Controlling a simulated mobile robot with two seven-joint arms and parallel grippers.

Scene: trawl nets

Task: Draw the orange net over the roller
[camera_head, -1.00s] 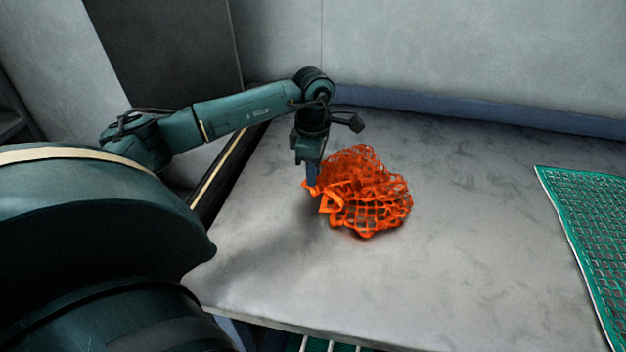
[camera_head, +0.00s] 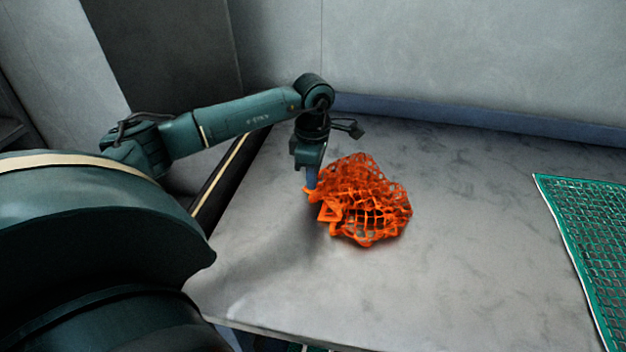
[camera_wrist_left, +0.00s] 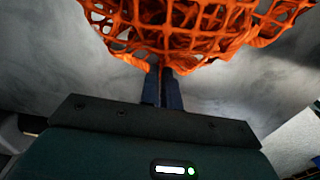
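The orange net (camera_head: 366,205) lies in a loose bunched heap on the grey table, left of its middle. My left gripper (camera_head: 311,186) points down at the net's left edge. In the left wrist view, my left gripper's two fingers (camera_wrist_left: 163,78) are close together, with the edge of the orange net (camera_wrist_left: 180,42) at their tips. They look shut on that edge, though the tips are partly hidden by the mesh. I see no roller in either view. My right gripper is not in view.
A green mesh panel (camera_head: 590,240) lies at the right of the grey table (camera_head: 470,260). A blue ledge (camera_head: 450,112) and a pale wall (camera_head: 450,50) bound the back. The table between net and green mesh is clear.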

